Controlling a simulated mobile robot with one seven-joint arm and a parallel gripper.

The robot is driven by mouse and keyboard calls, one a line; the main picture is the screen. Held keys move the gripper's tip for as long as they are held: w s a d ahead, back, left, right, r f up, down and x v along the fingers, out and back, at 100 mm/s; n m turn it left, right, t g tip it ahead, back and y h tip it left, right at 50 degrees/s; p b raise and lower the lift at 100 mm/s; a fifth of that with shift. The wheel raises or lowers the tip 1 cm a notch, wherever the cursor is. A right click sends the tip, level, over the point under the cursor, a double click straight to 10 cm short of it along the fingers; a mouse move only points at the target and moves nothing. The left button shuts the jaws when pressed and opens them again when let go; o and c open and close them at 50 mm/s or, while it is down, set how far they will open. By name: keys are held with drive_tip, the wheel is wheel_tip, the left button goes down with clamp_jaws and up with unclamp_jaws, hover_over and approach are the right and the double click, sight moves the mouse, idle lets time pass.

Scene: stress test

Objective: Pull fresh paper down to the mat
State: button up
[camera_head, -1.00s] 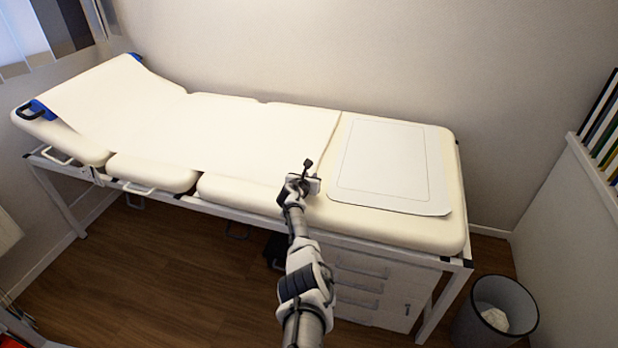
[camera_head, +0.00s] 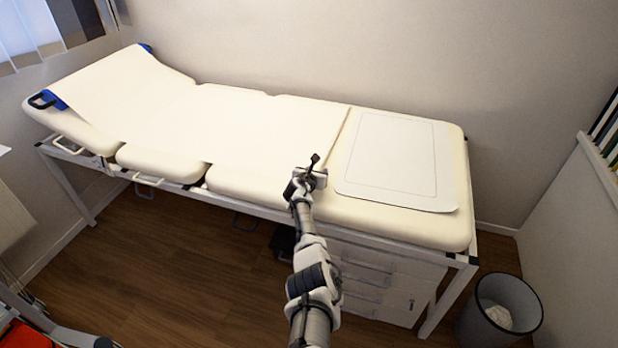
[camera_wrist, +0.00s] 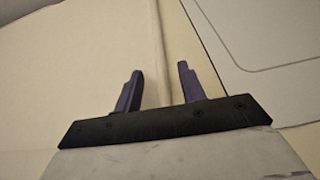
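The white paper sheet (camera_head: 225,125) lies along the exam couch (camera_head: 340,212) from the raised head end at left. Its end edge stops just short of the pale mat (camera_head: 395,160), with a thin strip of bare cream padding between. The mat has a thin outline and lies flat at the right end. My gripper (camera_head: 312,172) is at the couch's front side, near the front corner of the paper's end. In the wrist view my gripper (camera_wrist: 160,78) has its two fingers apart, with the paper's edge (camera_wrist: 154,40) running between them. The mat (camera_wrist: 255,40) shows at right. Contact with the paper cannot be told.
A grey waste bin (camera_head: 500,310) with crumpled paper stands on the floor at lower right. White drawers (camera_head: 375,280) are under the couch. The wall runs close behind it. A white cabinet (camera_head: 560,230) stands at far right. Wooden floor is open at left front.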

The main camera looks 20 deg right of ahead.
drive_tip(key=p+v, duration=0.3)
drive_tip(key=v, duration=1)
